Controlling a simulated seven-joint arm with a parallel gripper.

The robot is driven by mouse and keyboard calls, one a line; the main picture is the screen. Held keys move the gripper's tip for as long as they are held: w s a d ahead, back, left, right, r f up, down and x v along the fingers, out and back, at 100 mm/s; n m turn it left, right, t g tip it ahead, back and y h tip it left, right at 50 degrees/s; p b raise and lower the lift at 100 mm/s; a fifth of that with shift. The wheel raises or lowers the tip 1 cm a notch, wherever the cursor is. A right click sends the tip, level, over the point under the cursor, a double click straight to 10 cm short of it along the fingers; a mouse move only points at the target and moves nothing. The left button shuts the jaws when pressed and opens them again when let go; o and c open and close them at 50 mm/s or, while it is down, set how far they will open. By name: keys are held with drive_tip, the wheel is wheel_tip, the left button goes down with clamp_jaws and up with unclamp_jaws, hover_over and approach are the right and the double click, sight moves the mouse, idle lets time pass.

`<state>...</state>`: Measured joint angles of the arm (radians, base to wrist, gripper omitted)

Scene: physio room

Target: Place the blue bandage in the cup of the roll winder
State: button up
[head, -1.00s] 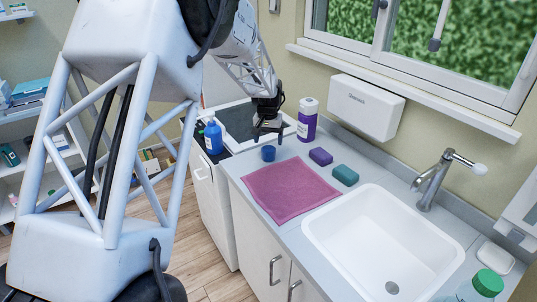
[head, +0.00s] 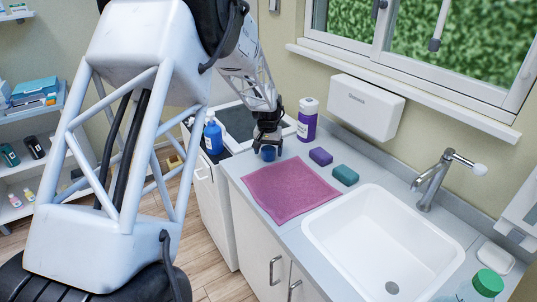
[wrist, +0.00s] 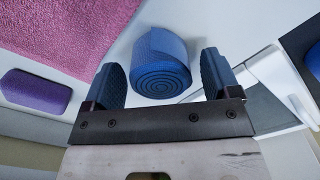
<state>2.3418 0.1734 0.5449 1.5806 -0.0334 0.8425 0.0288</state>
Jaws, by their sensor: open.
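The blue bandage (head: 268,154) is a rolled coil on the grey counter, just beyond the far left corner of the pink cloth. In the wrist view the bandage (wrist: 161,62) shows its spiral end and lies between the two jaws, with a gap on each side. My gripper (head: 267,147) is open and low over the bandage, not closed on it. I cannot make out the roll winder or its cup in either view.
The pink cloth (head: 288,190) lies flat beside the bandage. A purple block (head: 320,156) and a teal block (head: 345,175) lie to the right, before the sink (head: 385,240). A purple-labelled bottle (head: 307,120) stands behind; a blue bottle (head: 213,136) stands left.

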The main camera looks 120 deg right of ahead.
sight(269, 148)
idle(0.4)
drive_tip(key=c, duration=1.1)
drive_tip(key=shift+o, duration=0.2)
drive_tip(key=shift+r, duration=0.15)
drive_tip(key=shift+r, duration=1.45)
drive_tip(key=shift+w+a+r, duration=0.2)
drive_tip(key=shift+r, duration=0.05)
drive_tip(key=w+a, duration=0.3)
drive_tip(key=w+a+r, duration=0.1)
drive_tip(key=w+a, duration=0.6)
drive_tip(key=a, duration=0.1)
drive_tip(key=shift+w+a+r, duration=0.1)
drive_tip(key=shift+w+r, duration=0.05)
drive_tip(key=shift+w, duration=0.15)
